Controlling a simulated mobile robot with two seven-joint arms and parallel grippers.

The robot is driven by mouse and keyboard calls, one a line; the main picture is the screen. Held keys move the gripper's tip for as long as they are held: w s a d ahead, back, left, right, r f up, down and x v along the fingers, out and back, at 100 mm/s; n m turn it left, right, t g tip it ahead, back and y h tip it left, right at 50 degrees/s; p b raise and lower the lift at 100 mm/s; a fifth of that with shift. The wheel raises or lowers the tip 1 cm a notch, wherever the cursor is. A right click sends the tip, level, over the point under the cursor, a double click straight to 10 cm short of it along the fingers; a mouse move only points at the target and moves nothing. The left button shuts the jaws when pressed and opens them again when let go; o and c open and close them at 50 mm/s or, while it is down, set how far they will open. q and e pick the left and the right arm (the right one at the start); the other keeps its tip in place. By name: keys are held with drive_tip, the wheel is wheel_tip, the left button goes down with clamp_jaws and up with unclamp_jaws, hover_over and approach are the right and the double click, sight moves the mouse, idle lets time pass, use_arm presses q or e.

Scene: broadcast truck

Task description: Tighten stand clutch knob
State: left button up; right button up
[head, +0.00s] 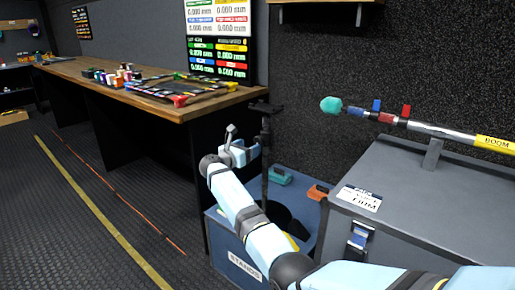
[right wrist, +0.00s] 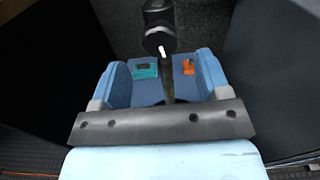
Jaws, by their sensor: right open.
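A black stand (head: 266,165) rises upright from a blue bin with a "STANDS" label, beside the end of the wooden counter. In the right wrist view, a dark round clutch knob (right wrist: 157,42) with a white mark on its end sits on the stand, above and beyond the fingers. My right gripper (head: 247,152) is just left of the stand pole in the head view. In the right wrist view, it (right wrist: 162,80) is open and empty, its two blue fingers apart with the lower pole between them in the picture. I cannot tell any contact. My left gripper is out of view.
The blue STANDS bin (head: 228,240) holds a teal item (head: 280,177) and an orange item (head: 318,192). A grey case (head: 400,190) stands at right, with a boom pole (head: 445,131) above it. The wooden counter (head: 180,108) is at left. Open floor lies front left.

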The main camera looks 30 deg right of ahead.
sight(257, 142)
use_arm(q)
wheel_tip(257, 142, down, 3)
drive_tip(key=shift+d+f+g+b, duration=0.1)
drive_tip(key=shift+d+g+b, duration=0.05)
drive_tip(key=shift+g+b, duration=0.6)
use_arm(e)
drive_tip(key=x, duration=0.5)
drive_tip(key=shift+w+d, duration=0.1)
drive_tip(key=shift+d, duration=0.25)
drive_tip(key=c, duration=0.9)
drive_tip(key=shift+c, duration=0.2)
